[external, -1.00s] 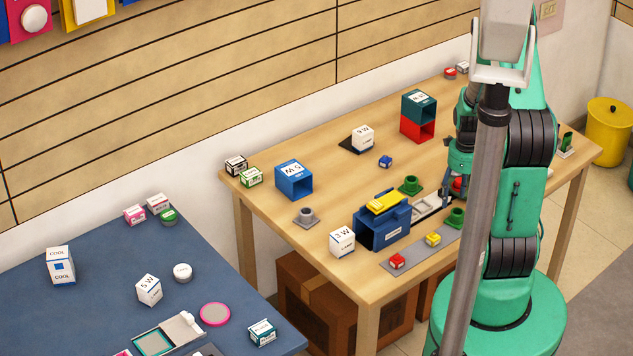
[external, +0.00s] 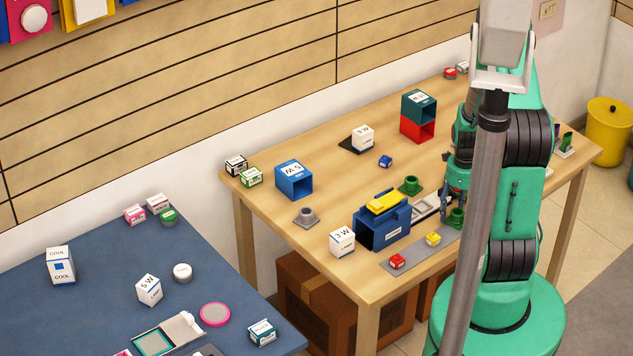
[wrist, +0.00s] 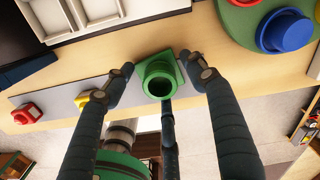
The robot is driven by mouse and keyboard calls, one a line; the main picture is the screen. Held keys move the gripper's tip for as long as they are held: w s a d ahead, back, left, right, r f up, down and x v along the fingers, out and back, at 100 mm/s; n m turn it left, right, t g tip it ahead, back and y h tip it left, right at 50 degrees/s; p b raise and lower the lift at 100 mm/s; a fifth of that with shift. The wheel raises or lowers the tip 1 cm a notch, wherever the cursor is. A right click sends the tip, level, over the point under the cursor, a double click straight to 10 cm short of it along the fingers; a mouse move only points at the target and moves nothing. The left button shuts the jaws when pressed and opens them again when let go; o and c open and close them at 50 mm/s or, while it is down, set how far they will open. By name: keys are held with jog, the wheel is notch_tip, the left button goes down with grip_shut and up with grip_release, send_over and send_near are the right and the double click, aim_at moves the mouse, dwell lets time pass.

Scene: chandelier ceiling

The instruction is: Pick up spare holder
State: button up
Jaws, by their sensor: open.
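A green holder (wrist: 157,68), a short round cup on a square base, stands at the end of a grey strip (wrist: 62,98) in the wrist view. In the external view this green holder (external: 455,219) is at the strip's right end, partly covered by my arm. My gripper (wrist: 156,80) is open, with fingertips on the left and right of the holder and another dark finger below it. I cannot tell whether any finger touches it. In the external view my gripper (external: 455,190) is just above the holder. Another green holder (external: 410,186) and a grey one (external: 306,217) stand apart.
Red (external: 397,261) and yellow (external: 433,239) blocks sit on the strip. A blue box (external: 382,229) and a pale tray (external: 428,206) stand behind it. A round green piece with a blue knob (wrist: 285,31) is at the wrist view's upper right. The table's front edge is close.

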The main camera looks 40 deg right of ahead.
jog(key=shift+c, duration=0.3)
jog(key=c, duration=1.1)
jog(key=shift+r, duration=0.4)
notch_tip(320, 180, up, 3)
jog(key=shift+r+p, duration=0.1)
jog(key=shift+p, duration=0.35)
jog(key=s+a+r+p, duration=0.1)
jog(key=s+a, duration=0.8)
jog(key=s, duration=0.4)
jog(key=shift+a, duration=0.2)
